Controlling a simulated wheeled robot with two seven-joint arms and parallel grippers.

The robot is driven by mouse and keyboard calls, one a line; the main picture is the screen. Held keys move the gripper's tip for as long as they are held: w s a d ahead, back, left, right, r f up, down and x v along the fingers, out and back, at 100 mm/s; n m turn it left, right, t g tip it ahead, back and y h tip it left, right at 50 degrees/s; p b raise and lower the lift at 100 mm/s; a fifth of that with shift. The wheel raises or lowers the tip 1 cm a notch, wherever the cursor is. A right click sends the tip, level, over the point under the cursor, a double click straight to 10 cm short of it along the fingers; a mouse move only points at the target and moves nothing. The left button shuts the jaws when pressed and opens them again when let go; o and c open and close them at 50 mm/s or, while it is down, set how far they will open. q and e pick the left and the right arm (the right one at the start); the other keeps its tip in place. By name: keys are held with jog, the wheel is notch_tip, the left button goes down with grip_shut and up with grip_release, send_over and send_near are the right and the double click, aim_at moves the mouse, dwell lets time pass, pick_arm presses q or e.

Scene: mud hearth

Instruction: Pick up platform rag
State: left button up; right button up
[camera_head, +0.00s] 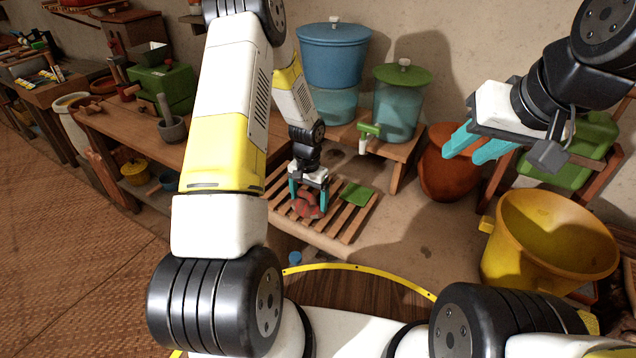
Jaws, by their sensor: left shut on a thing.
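The platform rag (306,206) is a crumpled reddish cloth on or just above the slatted wooden platform (343,226). My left gripper (308,198) points down at it, with its teal fingers closed on the cloth. I cannot tell whether the rag still touches the slats. My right gripper (480,146) is in the air at the upper right, well away from the rag. Its teal fingers point left and show no object, but the gap between them is unclear.
A green cloth (356,194) lies on the slats beside the rag. Behind stand a blue container (335,60) and a green-lidded dispenser (401,105) on a wooden bench. A yellow bucket (505,268) and an orange clay pot (447,172) stand to the right.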

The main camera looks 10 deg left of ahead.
aim_at(309, 198)
pick_arm(q)
jog(key=shift+r, duration=0.1)
jog(key=shift+r, duration=0.5)
jog(key=shift+s+d+r, duration=0.1)
jog(key=shift+s+r, duration=0.2)
jog(key=shift+r, duration=0.35)
jog(key=shift+s+d+r, duration=0.1)
jog(key=shift+s+r, duration=0.15)
jog(key=shift+r, duration=0.35)
jog(key=s+d+r, duration=0.1)
jog(key=s+d, duration=0.3)
jog(key=s, duration=1)
jog(key=shift+s+r, duration=0.15)
jog(key=shift+s, duration=0.05)
